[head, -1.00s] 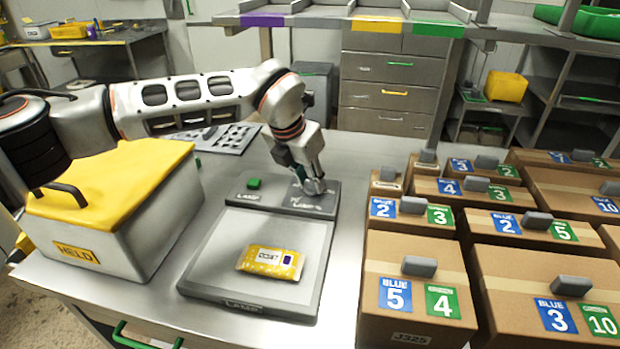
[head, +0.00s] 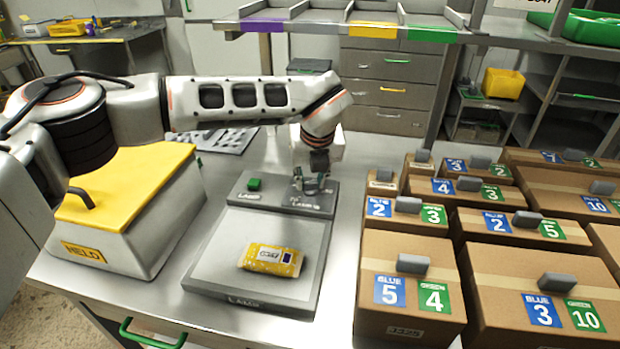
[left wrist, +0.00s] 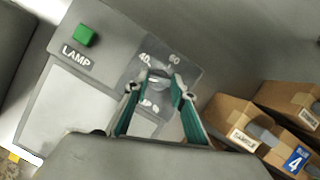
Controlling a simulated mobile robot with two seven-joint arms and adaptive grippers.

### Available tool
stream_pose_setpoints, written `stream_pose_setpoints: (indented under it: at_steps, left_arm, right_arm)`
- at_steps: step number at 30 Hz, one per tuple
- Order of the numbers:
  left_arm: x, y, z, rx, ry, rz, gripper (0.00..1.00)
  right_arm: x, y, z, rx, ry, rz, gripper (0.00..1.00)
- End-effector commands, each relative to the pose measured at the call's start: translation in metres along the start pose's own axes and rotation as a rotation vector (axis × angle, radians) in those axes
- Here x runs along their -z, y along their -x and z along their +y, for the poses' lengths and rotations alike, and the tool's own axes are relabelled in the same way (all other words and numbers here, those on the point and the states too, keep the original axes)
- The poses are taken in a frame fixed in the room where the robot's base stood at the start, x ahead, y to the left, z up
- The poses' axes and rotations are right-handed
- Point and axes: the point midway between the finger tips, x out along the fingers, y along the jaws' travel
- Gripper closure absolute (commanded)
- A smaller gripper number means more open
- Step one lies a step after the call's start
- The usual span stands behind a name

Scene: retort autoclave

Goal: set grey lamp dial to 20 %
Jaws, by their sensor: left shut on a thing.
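The grey lamp dial sits on the right half of the lamp's grey control panel (head: 240,192). In the left wrist view the dial (left wrist: 155,82) is between my fingertips, and the marks 40 and 60 show on the plate (left wrist: 180,55) beyond it. My left gripper (head: 312,184) points down at the panel and is shut on the dial; it also shows in the left wrist view (left wrist: 158,100). The dial's pointer and lower marks are hidden or too small to read. A green button (head: 254,184) is on the panel's left. My right gripper is not in view.
A yellow pouch (head: 270,259) lies on the lamp's flat plate (head: 215,275). A yellow-lidded HELD box (head: 150,235) stands to the left. Several cardboard boxes (head: 410,295) with grey handles fill the right side. A shelf (head: 345,30) stands behind.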

Motion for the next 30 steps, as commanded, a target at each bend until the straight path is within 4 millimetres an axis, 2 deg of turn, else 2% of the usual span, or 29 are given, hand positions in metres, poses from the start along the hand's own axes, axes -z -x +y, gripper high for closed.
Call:
stream_pose_setpoints:
  at_steps: [6, 15, 30]
  left_arm:
    - [-0.0003, 0.0001, -0.0018, -0.071, 0.168, -0.002, 0.97]
    - [-0.0004, -0.0001, -0.0025, -0.135, 0.326, 0.0, 0.97]
    - [-0.0007, -0.0001, -0.0025, -0.163, 0.393, 0.0, 0.97]
  right_arm:
    - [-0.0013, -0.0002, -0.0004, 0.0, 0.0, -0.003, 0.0]
    - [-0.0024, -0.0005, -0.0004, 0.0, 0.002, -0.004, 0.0]
    - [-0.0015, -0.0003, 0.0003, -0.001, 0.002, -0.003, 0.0]
